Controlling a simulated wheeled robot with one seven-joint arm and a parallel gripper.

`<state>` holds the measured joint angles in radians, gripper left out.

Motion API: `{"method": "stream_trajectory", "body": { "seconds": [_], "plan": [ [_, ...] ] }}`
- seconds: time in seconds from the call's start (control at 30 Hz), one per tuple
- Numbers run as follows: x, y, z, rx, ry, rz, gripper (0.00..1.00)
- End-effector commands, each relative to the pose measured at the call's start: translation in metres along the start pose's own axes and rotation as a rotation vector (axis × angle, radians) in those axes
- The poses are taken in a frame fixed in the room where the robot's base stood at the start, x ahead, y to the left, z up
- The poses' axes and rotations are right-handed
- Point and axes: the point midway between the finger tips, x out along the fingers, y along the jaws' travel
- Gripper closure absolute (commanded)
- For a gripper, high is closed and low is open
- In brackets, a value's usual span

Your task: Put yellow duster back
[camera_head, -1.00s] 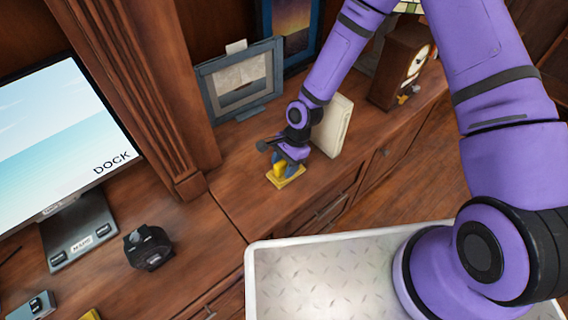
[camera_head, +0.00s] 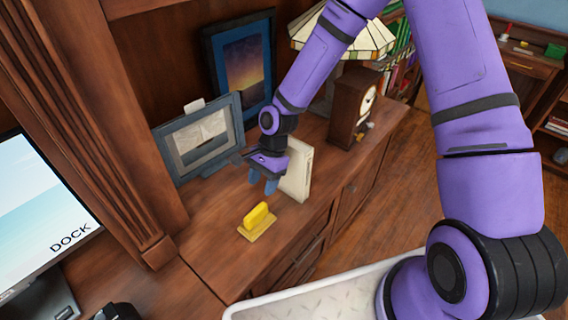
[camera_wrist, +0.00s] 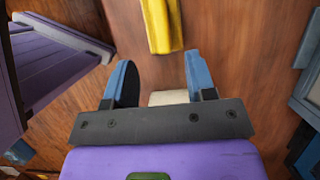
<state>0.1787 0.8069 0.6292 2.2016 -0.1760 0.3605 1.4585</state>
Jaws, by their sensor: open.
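The yellow duster (camera_head: 256,218) rests on a flat yellow base on the wooden cabinet top, near its front edge. In the wrist view the yellow duster (camera_wrist: 161,24) shows at the top, beyond the fingertips and cut off by the frame. My gripper (camera_head: 264,187) is above and slightly behind the duster, apart from it, with blue fingers pointing down. In the wrist view my gripper (camera_wrist: 158,75) has its two blue fingers spread with nothing between them.
A white upright object (camera_head: 296,174) stands just right of my gripper. A framed picture (camera_head: 200,140) stands behind, and a wooden clock (camera_head: 350,105) and a stained-glass lamp (camera_head: 375,38) stand farther right. The cabinet top (camera_head: 215,235) left of the duster is clear.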

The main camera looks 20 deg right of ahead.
Motion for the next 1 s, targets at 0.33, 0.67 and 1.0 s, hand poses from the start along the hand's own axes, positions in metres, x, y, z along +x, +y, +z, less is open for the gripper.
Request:
{"method": "stream_trajectory", "body": {
  "seconds": [0.33, 0.67, 1.0],
  "plan": [
    [-0.022, 0.004, -0.005, -0.050, 0.049, -0.002, 0.49],
    [-0.122, 0.032, -0.018, -0.275, 0.256, 0.010, 0.49],
    [-0.225, 0.079, -0.007, -0.477, 0.440, 0.027, 0.49]
  ]
}}
